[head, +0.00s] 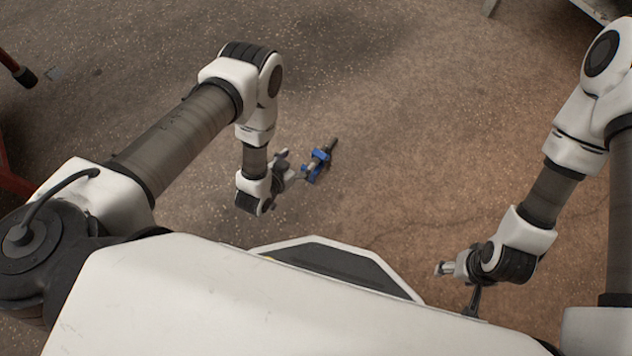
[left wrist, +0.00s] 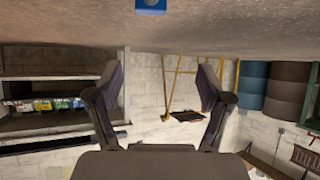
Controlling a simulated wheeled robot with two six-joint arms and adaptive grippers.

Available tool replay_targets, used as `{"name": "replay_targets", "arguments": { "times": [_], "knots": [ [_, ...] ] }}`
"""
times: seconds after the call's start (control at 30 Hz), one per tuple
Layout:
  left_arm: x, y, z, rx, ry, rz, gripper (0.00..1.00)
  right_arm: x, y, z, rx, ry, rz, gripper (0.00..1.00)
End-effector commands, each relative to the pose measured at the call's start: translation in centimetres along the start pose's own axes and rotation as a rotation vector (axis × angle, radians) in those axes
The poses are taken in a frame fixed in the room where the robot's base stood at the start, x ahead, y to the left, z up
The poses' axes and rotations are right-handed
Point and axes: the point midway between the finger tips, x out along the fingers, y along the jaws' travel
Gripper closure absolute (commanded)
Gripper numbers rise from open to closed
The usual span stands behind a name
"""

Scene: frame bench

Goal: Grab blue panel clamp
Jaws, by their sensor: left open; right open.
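The blue panel clamp (head: 319,164), blue with a dark bar, is near the middle of the head view, just right of my left gripper (head: 291,172). In the left wrist view a blue piece (left wrist: 150,6), probably part of the clamp, is cut off by the top edge. My left gripper (left wrist: 159,75) is open, with nothing seen between its spread fingers. The clamp lies beyond them; the exact gap cannot be told. My right gripper (head: 446,268) is open in the lower right of the head view, far from the clamp.
Speckled brown floor (head: 430,110) is open around the clamp. A red frame (head: 15,180) stands at the far left.

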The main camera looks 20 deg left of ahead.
Motion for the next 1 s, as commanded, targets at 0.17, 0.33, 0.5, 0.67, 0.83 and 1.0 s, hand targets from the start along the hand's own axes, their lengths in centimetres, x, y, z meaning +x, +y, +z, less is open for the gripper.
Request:
{"name": "replay_targets", "arguments": {
  "times": [0.17, 0.33, 0.5, 0.67, 0.83, 1.0],
  "knots": [
    [5.1, 1.1, 5.4, 0.017, 0.137, 0.020, 0.21, 7.3, 0.1, 0.0, 0.001, 0.001, 0.000, 0.37],
    [6.7, 1.4, 5.4, 0.022, 0.176, 0.026, 0.21, 8.4, 0.1, -0.1, 0.002, 0.003, 0.000, 0.37],
    [8.9, 1.4, 4.8, 0.021, 0.173, 0.025, 0.21, 9.8, 0.1, -0.2, 0.005, 0.005, 0.000, 0.37],
    [11.7, 1.6, 4.2, 0.022, 0.173, 0.025, 0.21, 12.4, 0.2, -0.3, 0.010, 0.007, 0.001, 0.37],
    [13.1, 1.6, 3.5, 0.021, 0.170, 0.024, 0.21, 12.9, 0.2, -0.3, 0.012, 0.009, 0.001, 0.37],
    [12.9, 1.6, 3.3, 0.020, 0.169, 0.024, 0.21, 12.7, 0.2, -0.4, 0.012, 0.009, 0.001, 0.37]
  ]
}}
